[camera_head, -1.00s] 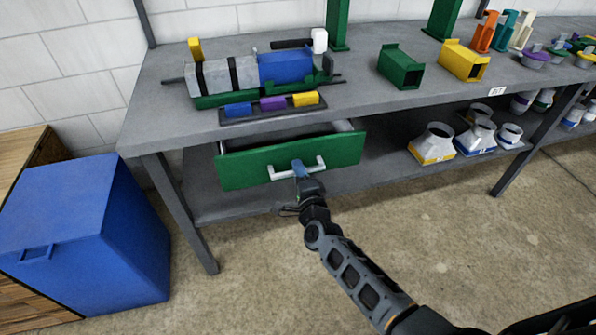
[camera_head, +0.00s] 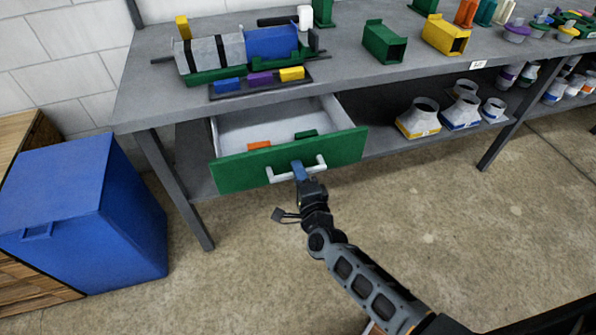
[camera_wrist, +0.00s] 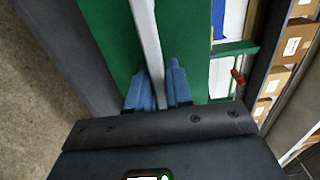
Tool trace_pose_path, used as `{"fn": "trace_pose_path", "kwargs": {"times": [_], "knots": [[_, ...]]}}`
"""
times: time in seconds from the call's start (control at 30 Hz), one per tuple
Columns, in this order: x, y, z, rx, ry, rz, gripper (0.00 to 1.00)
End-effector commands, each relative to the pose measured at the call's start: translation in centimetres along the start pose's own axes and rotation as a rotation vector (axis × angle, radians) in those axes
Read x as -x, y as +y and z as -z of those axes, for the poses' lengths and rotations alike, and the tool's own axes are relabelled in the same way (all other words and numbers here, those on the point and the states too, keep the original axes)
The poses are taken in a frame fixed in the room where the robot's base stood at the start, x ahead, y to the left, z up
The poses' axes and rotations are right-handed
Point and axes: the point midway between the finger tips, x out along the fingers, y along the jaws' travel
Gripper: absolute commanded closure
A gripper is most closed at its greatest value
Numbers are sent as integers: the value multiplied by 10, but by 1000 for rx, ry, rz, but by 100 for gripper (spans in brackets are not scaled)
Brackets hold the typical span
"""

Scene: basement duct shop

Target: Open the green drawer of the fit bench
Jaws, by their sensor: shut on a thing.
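The green drawer (camera_head: 236,172) of the fit bench (camera_head: 150,108) is pulled well out under the bench top. Its grey inside shows an orange block (camera_head: 259,145) and a green block (camera_head: 306,134). My gripper (camera_head: 299,172) is at the drawer's front, shut on the white bar handle (camera_head: 318,169) near its middle. In the wrist view my gripper's blue fingers (camera_wrist: 159,88) lie on both sides of the white handle (camera_wrist: 147,40), with the green drawer front (camera_wrist: 108,35) behind.
A blue bin (camera_head: 85,210) stands left of the bench. A clamped duct assembly (camera_head: 225,52) and a tray of coloured blocks (camera_head: 262,86) sit on top. Flanged duct pieces (camera_head: 418,118) stand on the lower shelf. The floor before the drawer is clear apart from my arm.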

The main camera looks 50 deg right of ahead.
Motion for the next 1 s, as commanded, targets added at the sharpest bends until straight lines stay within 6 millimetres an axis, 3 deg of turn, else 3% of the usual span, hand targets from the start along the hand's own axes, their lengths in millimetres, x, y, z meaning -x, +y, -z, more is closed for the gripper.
{"fn": "trace_pose_path", "kwargs": {"times": [0.1,0.13,0.33,0.67,1.0], "knots": [[0,1,0,0,-1,-2,100],[0,1,0,0,-1,-2,78],[0,1,0,0,-1,-1,60],[7,1,0,0,-1,-2,60],[60,3,0,0,-1,-3,60]]}}
